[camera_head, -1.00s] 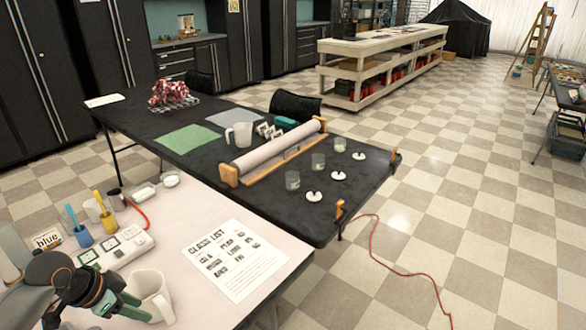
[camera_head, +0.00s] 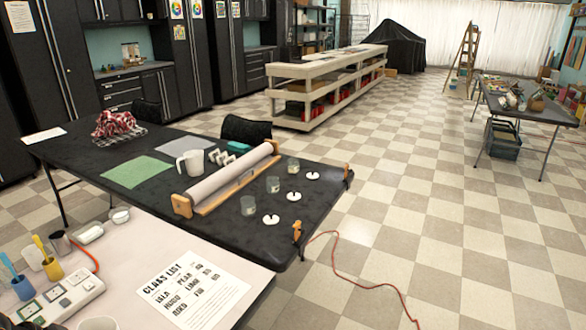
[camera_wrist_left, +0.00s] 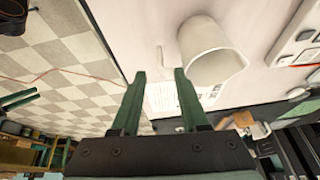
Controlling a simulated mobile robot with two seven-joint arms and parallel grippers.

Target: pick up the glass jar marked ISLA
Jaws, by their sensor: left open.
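Three small glass jars stand upright on the black table in the head view: a near jar (camera_head: 248,205), a middle jar (camera_head: 272,184) and a far jar (camera_head: 293,165). Their markings are too small to read, so I cannot tell which is ISLA. Round white lids (camera_head: 270,219) lie on the table to their right. My left gripper (camera_wrist_left: 160,76) is open and empty in the left wrist view, its green fingers beside a white pitcher (camera_wrist_left: 208,52). The jars are not recognisable in that view.
A long roller with wooden ends (camera_head: 228,180) lies left of the jars. The pale near table holds a class list sheet (camera_head: 192,290) and a white switch box (camera_head: 68,298). A red cord (camera_head: 350,262) runs over the checkered floor.

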